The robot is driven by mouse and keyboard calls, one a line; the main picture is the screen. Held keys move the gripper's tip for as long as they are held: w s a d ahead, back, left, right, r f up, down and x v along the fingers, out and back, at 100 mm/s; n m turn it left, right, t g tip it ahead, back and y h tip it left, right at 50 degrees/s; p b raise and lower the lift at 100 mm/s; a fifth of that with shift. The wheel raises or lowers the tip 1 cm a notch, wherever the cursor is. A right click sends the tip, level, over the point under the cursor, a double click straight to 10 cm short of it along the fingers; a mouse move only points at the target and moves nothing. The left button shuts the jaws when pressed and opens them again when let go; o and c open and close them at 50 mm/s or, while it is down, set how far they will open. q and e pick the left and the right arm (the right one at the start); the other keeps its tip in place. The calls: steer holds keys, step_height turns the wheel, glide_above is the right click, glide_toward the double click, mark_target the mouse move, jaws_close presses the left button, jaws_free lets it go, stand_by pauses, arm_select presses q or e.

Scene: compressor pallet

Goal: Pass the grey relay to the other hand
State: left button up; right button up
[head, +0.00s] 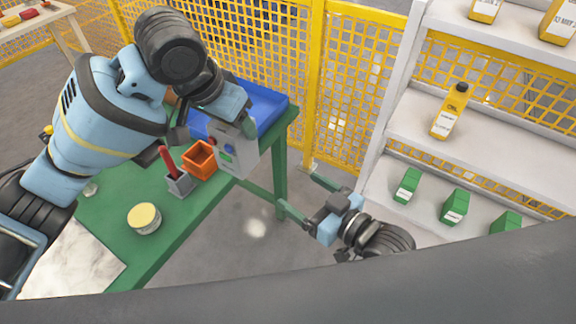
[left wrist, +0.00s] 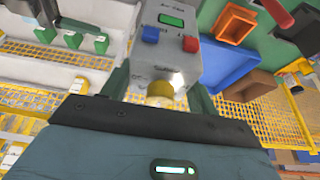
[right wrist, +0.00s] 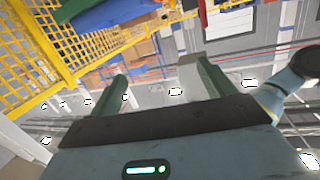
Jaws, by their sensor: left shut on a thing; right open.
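The grey relay (head: 236,152) is a box with a green display and a red and a blue button. My left gripper (head: 229,119) is shut on it and holds it up by the right edge of the green table. In the left wrist view the relay (left wrist: 163,45) sits between the fingers, its buttoned face visible. My right gripper (head: 299,192) is open and empty, below and to the right of the relay in the head view, with a gap between them. In the right wrist view its fingers (right wrist: 160,76) are spread apart.
The green table (head: 182,225) bears an orange bin (head: 199,160), a blue bin (head: 268,108), a grey holder (head: 181,184) with a red-handled tool and a yellow-lidded jar (head: 144,218). A white shelf (head: 440,140) with bottles and green boxes stands right. Yellow mesh fencing (head: 350,70) runs behind.

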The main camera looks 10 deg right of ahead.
mark_target(235, 143)
arm_select(q)
steer(key=shift+r, duration=0.1)
arm_select(e)
steer(key=a+r+n+g+y, duration=0.2)
steer(key=a+r+n+y, duration=0.15)
steer(key=r, duration=0.55)
steer(key=x, duration=1.2)
steer(key=shift+a+r, duration=0.1)
steer(key=shift+r, duration=0.25)
steer(key=c, duration=1.3)
arm_select(q)
steer(key=o, duration=1.7)
steer(key=shift+c, duration=0.2)
